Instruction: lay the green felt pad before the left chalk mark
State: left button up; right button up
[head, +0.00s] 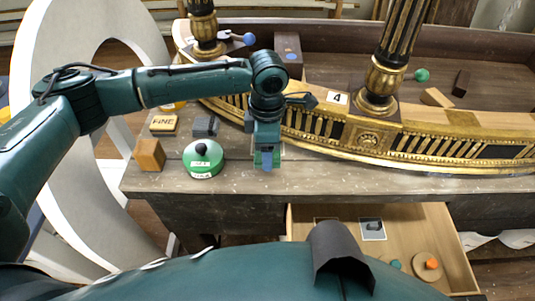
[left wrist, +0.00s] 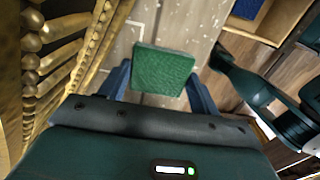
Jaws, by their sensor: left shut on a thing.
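The green felt pad (left wrist: 163,70) is a small textured green square in the left wrist view. It sits between the two blue fingers of my left gripper (left wrist: 160,85), which is shut on it. In the head view my left gripper (head: 266,162) points down at the front strip of the wooden bench, before the gilt curved rail; the arm mostly hides the pad there. A thin white chalk line (left wrist: 136,24) shows on the wood just beyond the pad in the left wrist view. I cannot tell whether the pad touches the wood. My right gripper is not in view.
The gilt rail (head: 430,158) curves close behind my left gripper. A green round tin (head: 203,160), an orange-brown block (head: 149,154), a grey block (head: 206,126) and a "FINE" block (head: 163,124) stand to the left. An open drawer (head: 440,222) juts out below right.

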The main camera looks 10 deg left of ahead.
pick_arm(q)
jog(key=shift+f, duration=1.5)
jog(key=o, duration=0.9)
jog(key=shift+f, duration=0.15)
jog(key=shift+o, duration=0.2)
notch_tip(320, 180, up, 12)
jog(key=shift+r, duration=0.2)
